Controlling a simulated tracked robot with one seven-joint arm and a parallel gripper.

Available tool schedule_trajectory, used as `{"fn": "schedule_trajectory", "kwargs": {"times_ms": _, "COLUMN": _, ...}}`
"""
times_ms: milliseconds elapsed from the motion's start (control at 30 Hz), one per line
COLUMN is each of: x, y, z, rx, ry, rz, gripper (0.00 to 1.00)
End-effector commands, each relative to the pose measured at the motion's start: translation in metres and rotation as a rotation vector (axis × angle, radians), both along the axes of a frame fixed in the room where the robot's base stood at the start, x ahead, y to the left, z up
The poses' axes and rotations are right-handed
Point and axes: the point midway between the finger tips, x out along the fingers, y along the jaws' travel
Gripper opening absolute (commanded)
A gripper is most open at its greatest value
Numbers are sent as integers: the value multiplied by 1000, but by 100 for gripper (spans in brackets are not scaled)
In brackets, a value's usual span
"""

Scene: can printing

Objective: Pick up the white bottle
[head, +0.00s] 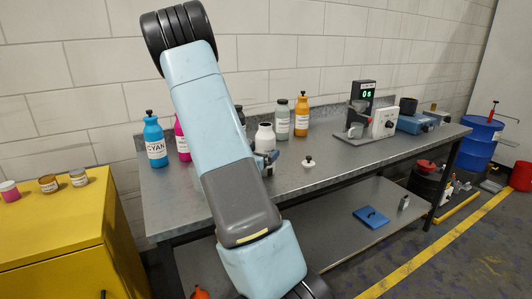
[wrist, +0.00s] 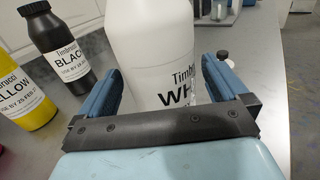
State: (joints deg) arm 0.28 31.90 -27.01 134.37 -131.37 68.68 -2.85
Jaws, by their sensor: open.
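The white bottle (head: 265,135) stands upright and without a cap on the grey metal bench, partly hidden by my arm. In the wrist view the white bottle (wrist: 150,45) fills the middle, with black lettering starting "WH". My gripper (wrist: 158,68) is open, with one blue finger on each side of the bottle. A gap shows on the left; whether the right finger touches it I cannot tell. In the head view my gripper (head: 266,160) is at the bottle's lower part, mostly behind my arm.
Cyan (head: 155,145) and magenta (head: 181,143) bottles stand left. A black bottle (wrist: 58,45) is close by.

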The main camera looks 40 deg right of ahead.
Motion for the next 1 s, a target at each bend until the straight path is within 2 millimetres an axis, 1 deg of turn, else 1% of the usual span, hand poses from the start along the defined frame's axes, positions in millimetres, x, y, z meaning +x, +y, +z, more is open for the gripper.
{"fn": "schedule_trajectory", "kwargs": {"times_ms": 33, "x": 3, "y": -8, "z": -1, "rx": 0, "ry": 1, "rz": -2, "gripper": 100}}
{"fn": "schedule_trajectory", "kwargs": {"times_ms": 100, "x": 6, "y": -16, "z": 0, "rx": 0, "ry": 0, "rz": -2, "gripper": 100}}
{"fn": "schedule_trajectory", "kwargs": {"times_ms": 200, "x": 9, "y": -23, "z": 0, "rx": -1, "ry": 0, "rz": -1, "gripper": 100}}
{"fn": "schedule_trajectory", "kwargs": {"times_ms": 400, "x": 9, "y": -23, "z": 0, "rx": 0, "ry": 0, "rz": 0, "gripper": 100}}
{"fn": "schedule_trajectory", "kwargs": {"times_ms": 467, "x": 9, "y": -23, "z": 0, "rx": 0, "ry": 0, "rz": 0, "gripper": 95}}
{"fn": "schedule_trajectory", "kwargs": {"times_ms": 1000, "x": 9, "y": -22, "z": 0, "rx": 0, "ry": 0, "rz": 1, "gripper": 44}}
